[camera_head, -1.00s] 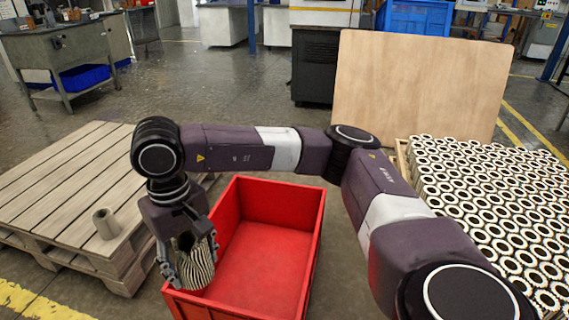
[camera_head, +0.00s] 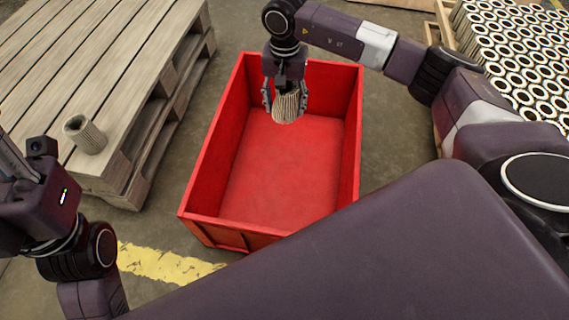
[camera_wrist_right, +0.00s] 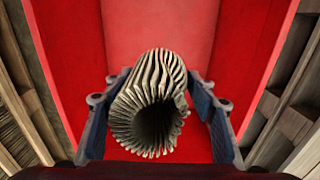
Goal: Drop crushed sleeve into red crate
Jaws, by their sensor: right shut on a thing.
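The crushed sleeve (camera_head: 287,107) is a pleated, beige-grey cartridge with a dented opening. My right gripper (camera_head: 285,98) is shut on it and holds it over the far part of the red crate (camera_head: 205,170), within its walls. In the right wrist view the sleeve (camera_wrist_right: 150,105) sits between the two fingers with its hollow end toward the camera, and the red crate floor shows behind it. The crate looks empty inside.
A wooden pallet (camera_head: 120,50) stands left of the crate with another pleated sleeve (camera_head: 84,135) upright near its corner. Many cartridges (camera_head: 520,60) stand in rows at the upper right. A yellow floor line (camera_head: 165,265) runs in front of the crate.

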